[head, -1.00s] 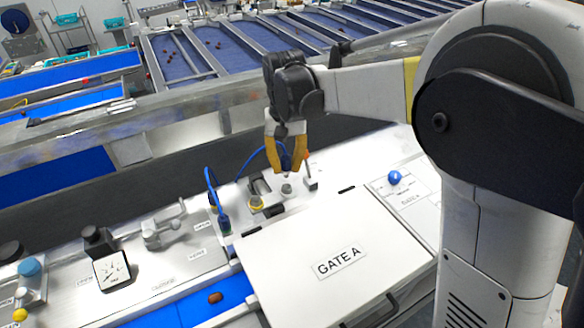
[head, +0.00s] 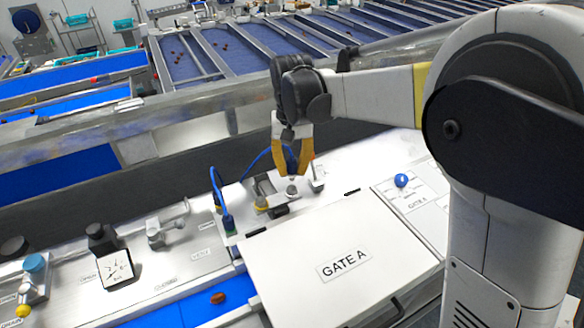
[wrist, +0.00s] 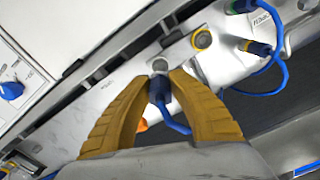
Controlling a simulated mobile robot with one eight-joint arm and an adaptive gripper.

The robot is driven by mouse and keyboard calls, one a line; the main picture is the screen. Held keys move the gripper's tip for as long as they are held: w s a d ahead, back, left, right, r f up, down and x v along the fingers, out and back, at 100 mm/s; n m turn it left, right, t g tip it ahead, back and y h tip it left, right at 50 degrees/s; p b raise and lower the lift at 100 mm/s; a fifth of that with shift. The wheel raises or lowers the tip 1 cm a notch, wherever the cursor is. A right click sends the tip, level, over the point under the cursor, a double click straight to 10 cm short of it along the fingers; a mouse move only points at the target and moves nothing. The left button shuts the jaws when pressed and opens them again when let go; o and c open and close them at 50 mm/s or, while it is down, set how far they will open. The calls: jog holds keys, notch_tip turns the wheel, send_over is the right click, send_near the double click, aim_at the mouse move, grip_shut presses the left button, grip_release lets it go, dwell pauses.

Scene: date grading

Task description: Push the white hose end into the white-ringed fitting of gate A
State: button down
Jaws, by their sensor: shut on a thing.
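My gripper (head: 291,174) is shut on the blue hose end (wrist: 158,84), whose dark blue body shows between the yellow fingers in the wrist view. Its blue hose loops away behind the fingers. No white marking on the hose end can be made out. A pale round fitting (wrist: 160,64) lies just beyond the fingertips in the wrist view. In the head view this fitting (head: 291,188) is right below the fingertips. I cannot tell whether the hose end touches it. The gate A cover (head: 330,235) is closed beside the fittings.
A yellow-ringed fitting (wrist: 202,40) and a metal bracket are close beside the gripper. Another blue hose with a plug (head: 228,222) stands to the left. A gauge (head: 115,268) and a blue knob (head: 401,180) are further off on the panel.

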jog(key=shift+f+b, duration=0.7)
jog(key=shift+f, duration=0.3)
jog(key=shift+f+b, duration=1.35)
jog(key=shift+f, duration=0.1)
dwell(1.7)
jog(key=c, duration=2)
grip_release()
jog(key=o, duration=1.2)
jog(key=shift+r, duration=0.1)
